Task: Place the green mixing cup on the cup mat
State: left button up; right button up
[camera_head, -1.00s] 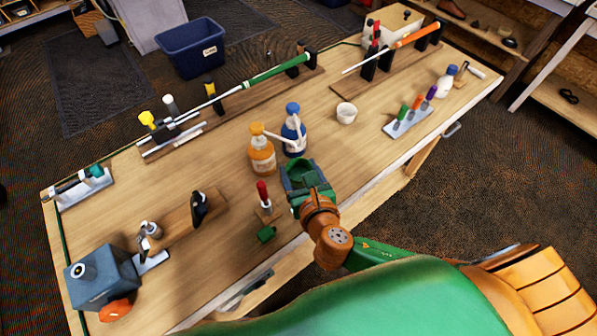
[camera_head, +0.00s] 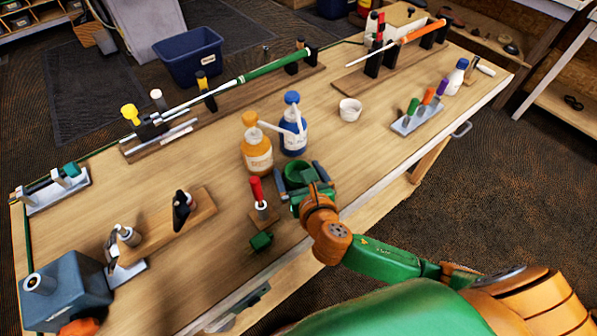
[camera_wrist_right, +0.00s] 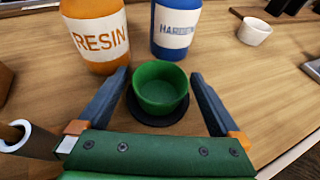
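The green mixing cup (camera_wrist_right: 160,88) stands upright on the round dark cup mat (camera_wrist_right: 150,117) in the right wrist view; the mat's rim shows in front and at the sides of the cup's base. The cup also shows in the head view (camera_head: 298,172), near the table's front edge. My right gripper (camera_wrist_right: 160,73) is open, with one finger on each side of the cup and a narrow gap to it on both sides. It also shows in the head view (camera_head: 299,168). My left gripper is not in view.
The orange resin bottle (camera_head: 256,152) and blue hardener bottle (camera_head: 293,132) stand just behind the cup. A red-handled tool (camera_head: 256,190) and a green block (camera_head: 261,240) are to its left. A white cup (camera_head: 350,110) stands behind right.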

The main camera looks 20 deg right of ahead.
jog(key=p+v, duration=0.1)
jog(key=v, duration=1.1)
jog(key=shift+s+a+r, duration=0.1)
